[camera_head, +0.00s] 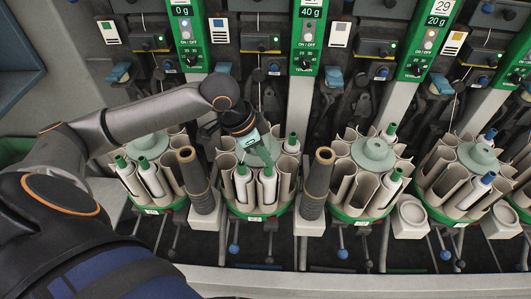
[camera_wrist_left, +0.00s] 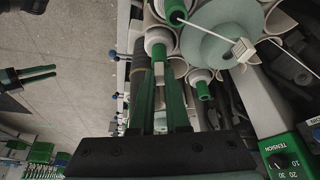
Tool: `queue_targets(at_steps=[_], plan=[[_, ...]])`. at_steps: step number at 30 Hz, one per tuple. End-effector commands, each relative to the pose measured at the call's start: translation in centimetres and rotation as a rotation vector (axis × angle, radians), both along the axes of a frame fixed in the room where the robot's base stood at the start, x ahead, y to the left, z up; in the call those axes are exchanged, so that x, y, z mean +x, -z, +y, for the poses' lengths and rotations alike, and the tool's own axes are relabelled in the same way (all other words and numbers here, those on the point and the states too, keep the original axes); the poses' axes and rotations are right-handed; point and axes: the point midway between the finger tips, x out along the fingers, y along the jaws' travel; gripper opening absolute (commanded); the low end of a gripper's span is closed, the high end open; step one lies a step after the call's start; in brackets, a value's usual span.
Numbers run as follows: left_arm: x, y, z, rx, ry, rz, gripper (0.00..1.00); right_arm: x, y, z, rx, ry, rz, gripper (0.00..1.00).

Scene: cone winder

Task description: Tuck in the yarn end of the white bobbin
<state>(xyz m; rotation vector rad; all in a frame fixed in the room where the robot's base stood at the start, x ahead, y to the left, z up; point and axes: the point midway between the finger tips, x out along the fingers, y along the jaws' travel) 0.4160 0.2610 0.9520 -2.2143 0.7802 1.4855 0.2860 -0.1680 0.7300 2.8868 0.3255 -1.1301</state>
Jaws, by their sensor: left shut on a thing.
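White bobbins with green tips stand in the round magazine (camera_head: 258,213) under my left gripper (camera_head: 266,158). Two front ones, a left bobbin (camera_head: 242,186) and a right bobbin (camera_head: 268,186), show there. In the left wrist view my left gripper (camera_wrist_left: 159,78) has its green fingers closed on a small pale piece (camera_wrist_left: 158,72), apparently a yarn end, just beside a white bobbin (camera_wrist_left: 160,42).
Similar magazines stand left (camera_head: 150,178) and right (camera_head: 372,155), with brown posts (camera_head: 318,182) between them. Green winder panels (camera_head: 308,40) rise behind. A pale rail (camera_head: 370,285) runs along the front. In the left wrist view, open floor (camera_wrist_left: 60,40) lies to the left.

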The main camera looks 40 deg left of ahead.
Motion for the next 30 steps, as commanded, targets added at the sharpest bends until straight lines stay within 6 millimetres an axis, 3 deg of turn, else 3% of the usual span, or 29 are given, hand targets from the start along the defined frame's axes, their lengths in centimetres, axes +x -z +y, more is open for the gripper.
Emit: queue_targets(at_steps=[3, 4, 12, 18, 26, 30], plan=[[0.01, 0.00, -0.01, 0.000, 0.000, 0.000, 0.00, -0.01, 0.01, 0.00, 0.000, 0.000, 0.000, 0.50], [0.01, 0.00, -0.01, 0.000, 0.000, 0.000, 0.16, -0.01, 0.01, 0.00, 0.000, 0.000, 0.000, 0.50], [0.01, -0.03, -0.01, 0.000, 0.000, 0.000, 0.47, -0.01, 0.01, 0.00, 0.000, 0.000, 0.000, 0.50], [0.01, -0.03, 0.00, 0.000, 0.000, 0.000, 0.49, -0.03, 0.02, 0.00, 0.000, 0.000, 0.000, 0.50], [0.01, -0.03, 0.00, 0.000, 0.000, 0.000, 0.78, -0.02, 0.01, 0.00, 0.000, 0.000, 0.000, 0.50], [0.01, -0.03, 0.00, 0.000, 0.000, 0.000, 0.78, -0.03, 0.02, 0.00, 0.000, 0.000, 0.000, 0.50]])
